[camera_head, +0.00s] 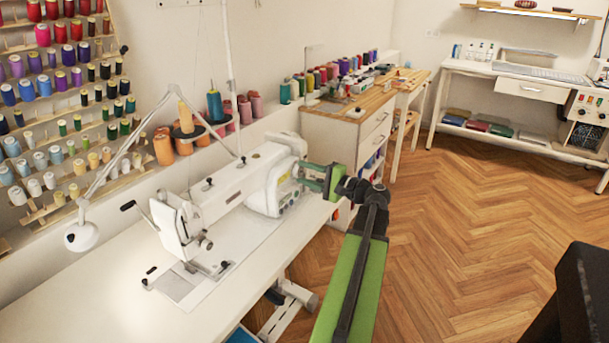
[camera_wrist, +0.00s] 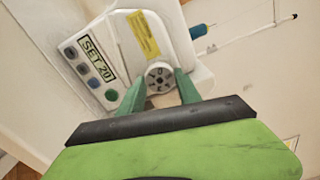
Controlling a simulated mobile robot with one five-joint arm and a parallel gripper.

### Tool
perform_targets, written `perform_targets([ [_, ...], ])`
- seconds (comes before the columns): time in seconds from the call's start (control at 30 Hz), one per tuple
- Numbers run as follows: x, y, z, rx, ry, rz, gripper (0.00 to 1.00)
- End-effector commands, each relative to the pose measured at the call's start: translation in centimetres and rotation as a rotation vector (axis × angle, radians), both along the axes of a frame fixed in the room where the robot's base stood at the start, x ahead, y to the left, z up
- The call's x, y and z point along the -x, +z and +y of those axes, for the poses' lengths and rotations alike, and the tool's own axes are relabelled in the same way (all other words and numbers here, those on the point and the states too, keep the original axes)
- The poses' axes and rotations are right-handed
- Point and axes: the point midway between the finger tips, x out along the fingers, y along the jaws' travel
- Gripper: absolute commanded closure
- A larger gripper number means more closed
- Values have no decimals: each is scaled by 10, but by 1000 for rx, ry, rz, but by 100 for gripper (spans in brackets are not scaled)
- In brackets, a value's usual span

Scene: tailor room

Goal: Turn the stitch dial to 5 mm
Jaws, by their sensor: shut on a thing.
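The stitch dial (camera_wrist: 159,77) is a small grey round knob with dark marks on the end of the white sewing machine. My gripper (camera_wrist: 160,90) has its two green fingers on either side of the dial and is shut on it. The dial's marks are too small to read for certain. In the head view, the sewing machine (camera_head: 235,185) stands on a white table (camera_head: 115,268). There my gripper (camera_head: 300,172) reaches its right end from the right, and the dial itself cannot be made out.
A control panel (camera_wrist: 90,67) reading "SET 20", with several round buttons, is beside the dial. A lamp (camera_head: 82,236) and thread cones (camera_head: 163,148) are near the machine. A wooden-topped cabinet (camera_head: 345,130) stands behind my gripper.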

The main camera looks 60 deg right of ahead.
Motion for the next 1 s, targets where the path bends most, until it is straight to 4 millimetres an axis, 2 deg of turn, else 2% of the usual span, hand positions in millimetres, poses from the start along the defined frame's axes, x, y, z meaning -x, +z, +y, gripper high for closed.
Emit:
perform_targets([
  [0.3, 0, -1, 0, -77, 0, 0, 100],
  [0.73, 0, 0, 0, -85, 0, 0, 100],
  [0.77, 0, 0, 0, -85, 0, 0, 57],
  [0.9, 0, 0, 0, -85, 0, 0, 39],
  [1.0, 0, 0, 0, -84, 1, 0, 38],
])
